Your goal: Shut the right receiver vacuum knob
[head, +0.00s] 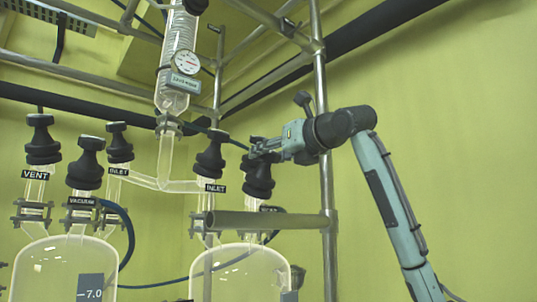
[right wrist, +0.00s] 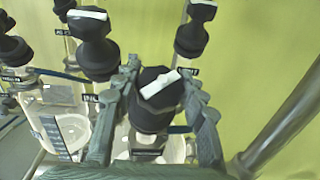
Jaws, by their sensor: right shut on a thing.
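A black knob (head: 258,181) stands on the right receiver (head: 240,275). Its label (head: 270,209) is mostly hidden by a metal bar, so I cannot read it fully. My right gripper (head: 262,150) reaches in from the right and is shut on the top of this knob. In the right wrist view the fingers of my right gripper (right wrist: 160,75) stand on both sides of the knob (right wrist: 154,112). A white mark (right wrist: 160,84) lies slantwise across the knob's top. My left gripper is not in view.
The right receiver's inlet knob (head: 210,158) stands close left of my gripper. Vent (head: 42,140), vacuum (head: 86,165) and inlet (head: 119,145) knobs stand on the left receiver (head: 65,268). A metal post (head: 326,170) and horizontal bar (head: 270,221) are close by. A gauge (head: 186,62) hangs above.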

